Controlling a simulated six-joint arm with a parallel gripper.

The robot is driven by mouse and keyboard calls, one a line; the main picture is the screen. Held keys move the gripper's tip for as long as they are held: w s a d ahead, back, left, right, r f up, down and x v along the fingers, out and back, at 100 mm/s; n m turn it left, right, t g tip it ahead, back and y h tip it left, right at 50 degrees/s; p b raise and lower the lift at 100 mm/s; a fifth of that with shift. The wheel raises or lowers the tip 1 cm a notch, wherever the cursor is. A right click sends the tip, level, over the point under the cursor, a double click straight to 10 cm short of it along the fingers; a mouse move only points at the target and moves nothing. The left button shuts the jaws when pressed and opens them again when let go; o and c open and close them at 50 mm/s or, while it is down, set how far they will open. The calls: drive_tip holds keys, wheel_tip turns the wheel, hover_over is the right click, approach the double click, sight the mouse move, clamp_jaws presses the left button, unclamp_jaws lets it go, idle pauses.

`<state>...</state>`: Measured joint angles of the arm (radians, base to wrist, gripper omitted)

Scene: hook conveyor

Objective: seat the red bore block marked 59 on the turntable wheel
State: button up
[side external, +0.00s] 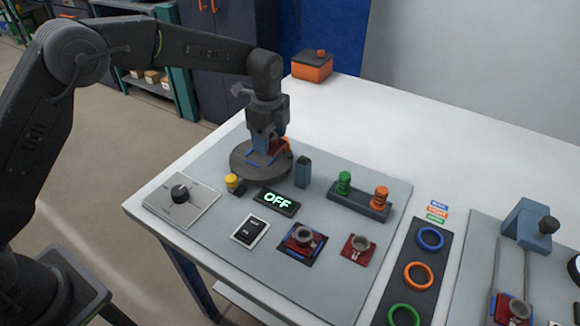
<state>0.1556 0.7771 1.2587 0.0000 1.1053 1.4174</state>
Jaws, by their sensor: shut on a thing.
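My gripper (267,143) points down over the dark round turntable wheel (243,165). It is shut on a red block (284,148), which is mostly hidden behind the fingers. The block is at or just above the wheel's top, and I cannot tell whether it touches. A blue edge shows on the wheel beside the fingers. No number 59 can be read. Other red blocks with grey rings sit on a blue-edged dark plate (303,238) and on the panel to its right (359,247).
Close to the wheel stand a yellow button (232,182), a blue-grey post (303,172) and a display reading OFF (277,201). A rack with green and orange knobs (358,204) is further right. A knob panel (181,200) is front left.

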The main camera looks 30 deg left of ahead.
sight(261, 157)
drive_tip(key=a, duration=0.1)
drive_tip(key=w+a, duration=0.1)
drive_tip(key=a, duration=0.1)
drive_tip(key=w+a, duration=0.1)
drive_tip(key=shift+w+a+f, duration=0.1)
drive_tip(key=shift+a+f, duration=0.1)
drive_tip(key=shift+a, duration=0.2)
drive_tip(key=shift+f, duration=2.6)
drive_tip(key=shift+f, duration=0.65)
idle(0.4)
drive_tip(key=o, duration=1.3)
